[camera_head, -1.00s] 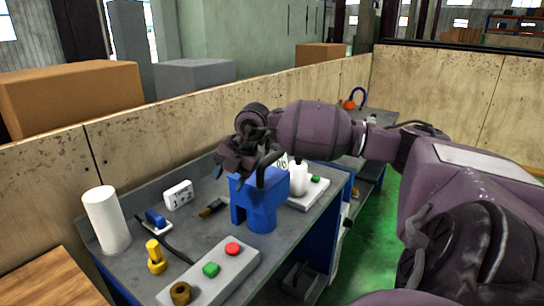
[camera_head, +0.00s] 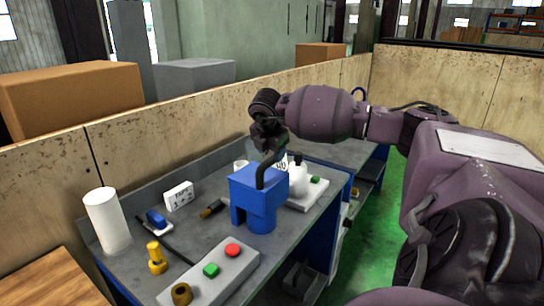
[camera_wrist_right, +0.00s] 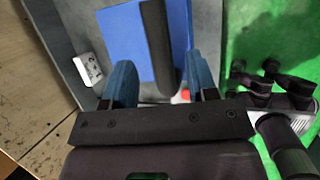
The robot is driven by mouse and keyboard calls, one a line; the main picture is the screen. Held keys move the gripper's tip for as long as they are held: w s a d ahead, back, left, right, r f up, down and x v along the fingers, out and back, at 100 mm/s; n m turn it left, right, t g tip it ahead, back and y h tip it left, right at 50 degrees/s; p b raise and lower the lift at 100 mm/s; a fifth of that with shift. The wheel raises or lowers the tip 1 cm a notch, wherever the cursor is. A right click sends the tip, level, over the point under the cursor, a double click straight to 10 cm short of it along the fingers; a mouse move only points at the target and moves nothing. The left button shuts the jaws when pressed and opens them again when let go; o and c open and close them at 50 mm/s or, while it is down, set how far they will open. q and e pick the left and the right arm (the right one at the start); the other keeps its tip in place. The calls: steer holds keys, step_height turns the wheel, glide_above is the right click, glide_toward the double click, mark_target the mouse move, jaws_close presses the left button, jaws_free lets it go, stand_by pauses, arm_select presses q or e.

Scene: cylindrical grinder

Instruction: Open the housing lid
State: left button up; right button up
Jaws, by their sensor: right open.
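The blue housing (camera_head: 264,218) stands on the grey workbench. Its flat blue lid (camera_head: 246,178) lies shut on top, with a curved black handle (camera_head: 262,176) rising from it. My right gripper (camera_head: 273,146) is above and behind the handle in the head view, partly hidden in dark overlap. In the wrist view its two blue-tipped fingers (camera_wrist_right: 162,78) are apart, with the black handle (camera_wrist_right: 158,45) and blue lid (camera_wrist_right: 122,45) beyond the gap. I cannot tell whether a finger touches the handle. My left gripper is not in view.
On the workbench (camera_head: 205,232) are a white cylinder (camera_head: 106,222), a white socket block (camera_head: 179,196), a yellow part (camera_head: 156,258) and a button box (camera_head: 222,268). A white bottle (camera_head: 298,178) stands right behind the housing. A wooden wall (camera_head: 150,150) runs behind.

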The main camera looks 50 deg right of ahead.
mark_target(272, 157)
steer(key=shift+x, duration=1.65)
steer(key=shift+c, duration=0.5)
jaws_close()
